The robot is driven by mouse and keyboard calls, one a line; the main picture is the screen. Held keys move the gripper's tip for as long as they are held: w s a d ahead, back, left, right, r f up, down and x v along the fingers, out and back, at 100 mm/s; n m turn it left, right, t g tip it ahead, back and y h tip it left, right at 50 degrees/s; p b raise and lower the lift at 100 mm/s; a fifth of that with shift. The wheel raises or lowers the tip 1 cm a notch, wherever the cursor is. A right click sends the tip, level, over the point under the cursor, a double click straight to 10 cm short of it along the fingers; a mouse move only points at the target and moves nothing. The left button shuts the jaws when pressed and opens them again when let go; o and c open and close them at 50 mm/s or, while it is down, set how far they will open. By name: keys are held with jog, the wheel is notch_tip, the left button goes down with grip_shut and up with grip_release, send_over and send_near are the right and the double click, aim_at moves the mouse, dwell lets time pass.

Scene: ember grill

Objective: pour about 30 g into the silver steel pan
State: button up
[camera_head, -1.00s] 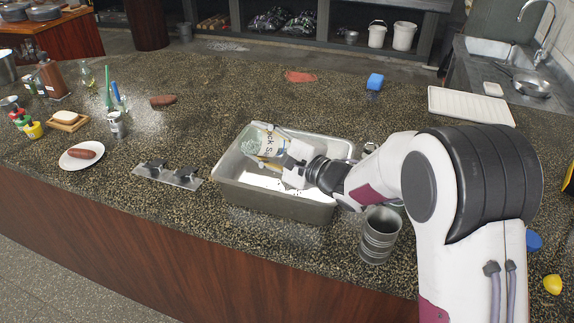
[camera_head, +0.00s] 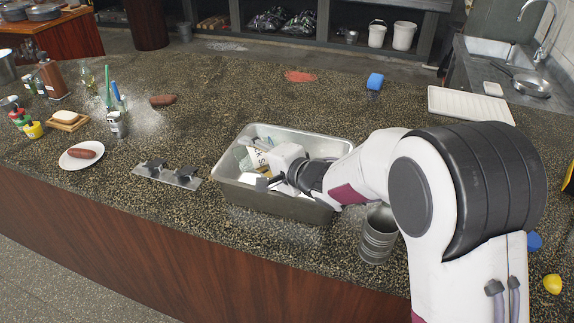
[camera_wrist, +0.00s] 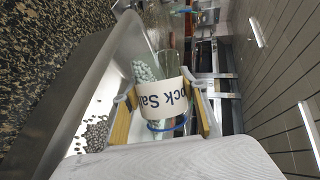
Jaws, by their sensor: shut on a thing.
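My gripper (camera_head: 262,168) is shut on a clear jar with a white label (camera_head: 258,158); the visible letters read "ock Sa". In the wrist view the jar (camera_wrist: 164,98) sits between my two yellow-padded fingers, strongly tilted, with pale grains inside. The silver steel pan (camera_head: 272,201) is a deep rectangular pan on the counter, and the jar is over its inside. In the wrist view, loose grains (camera_wrist: 97,133) lie on the pan floor. The jar's mouth is not clear in the head view, so I cannot tell whether grains are falling.
A metal cup (camera_head: 379,237) stands right of the pan, close to my arm. A metal plate with two dark blocks (camera_head: 168,174) lies to the left. A white plate with a sausage (camera_head: 81,155) is farther left. The counter behind the pan is mostly clear.

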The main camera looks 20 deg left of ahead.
aim_at(239, 153)
jog(key=shift+a+r, duration=0.1)
jog(key=shift+r, duration=0.05)
jog(key=shift+s+a+r+n+h, duration=0.2)
jog(key=shift+s+a+r+n, duration=0.05)
jog(key=shift+r, duration=0.15)
jog(key=shift+s+a+r+n+h, duration=0.2)
jog(key=shift+s+a+r+n, duration=0.05)
jog(key=shift+r, duration=0.15)
jog(key=shift+f+n+t+h, duration=0.3)
jog(key=shift+f+n+h, duration=0.2)
jog(key=shift+n, duration=0.1)
jog(key=shift+r+b, duration=0.1)
jog(key=shift+b, duration=0.2)
jog(key=shift+w+r+n+t+h, duration=0.1)
jog(key=shift+n+t+h, duration=0.25)
jog(key=shift+n, duration=0.25)
jog(key=shift+w+d+f+n+t+h, duration=0.1)
jog(key=shift+d+f+n+t+h, duration=0.15)
jog(key=shift+f+n+h, duration=0.25)
jog(key=shift+r+n+h+b, duration=0.3)
jog(key=shift+n+h+b, duration=0.05)
jog(key=shift+n, duration=0.15)
jog(key=shift+s+a+r+n+t+h+b, duration=0.5)
jog(key=shift+a+r+n+t+h+b, duration=0.25)
jog(key=shift+n, duration=0.35)
dwell(0.9)
jog(key=shift+s+a+f+n+t+h, duration=0.25)
jog(key=shift+n+t+h, duration=0.15)
jog(key=shift+n, duration=0.2)
